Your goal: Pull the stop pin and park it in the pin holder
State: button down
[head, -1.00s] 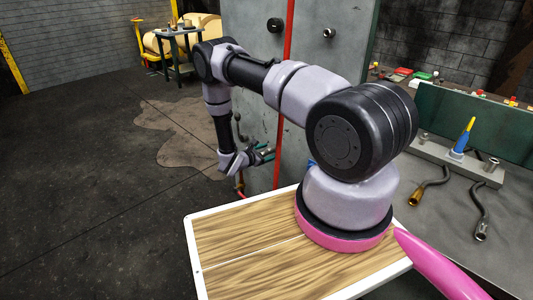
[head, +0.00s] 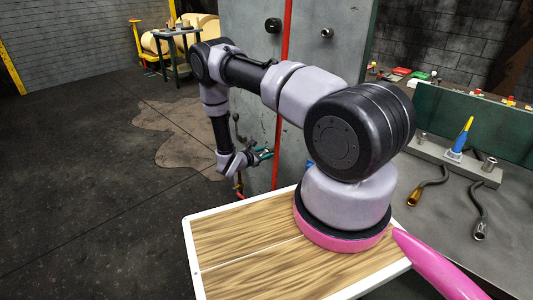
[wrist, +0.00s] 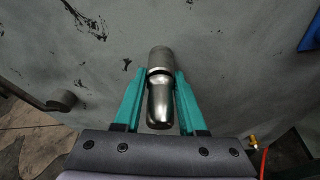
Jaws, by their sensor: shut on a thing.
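The stop pin shows in the wrist view as a shiny metal handle (wrist: 160,100) with a rounded end, pointing toward me. Its far end meets a darker metal collar (wrist: 160,58) at the grey panel; I cannot tell how deep it sits. My gripper (wrist: 160,80) has its teal fingers on both sides of the handle, closed on it. In the head view my gripper (head: 264,153) is beside the grey panel's left edge, and the pin is too small to make out there. I cannot identify the pin holder with certainty in either view.
The grey panel (head: 245,70) carries a red vertical pipe (head: 283,80) and two dark round fittings. In the wrist view a dark rod (wrist: 62,101) stands out at left, and a brass fitting with a red hose (wrist: 264,160) is at lower right. Open floor lies left.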

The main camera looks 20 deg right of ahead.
jog(key=shift+s+a+f, duration=0.1)
jog(key=shift+s+a, duration=0.2)
jog(key=shift+a, duration=0.4)
jog(key=shift+s+a+f, duration=0.1)
jog(key=shift+s+a, duration=0.15)
jog(key=shift+a, duration=0.45)
jog(key=shift+f+v, duration=0.2)
jog(key=shift+v, duration=1.3)
jog(key=shift+w+a, duration=0.1)
jog(key=shift+a, duration=0.05)
jog(key=shift+r, duration=0.1)
notch_tip(320, 180, up, 25)
jog(key=a+n+t+y, duration=0.1)
jog(key=a+n+t, duration=0.1)
jog(key=a, duration=0.1)
jog(key=shift+s, duration=0.45)
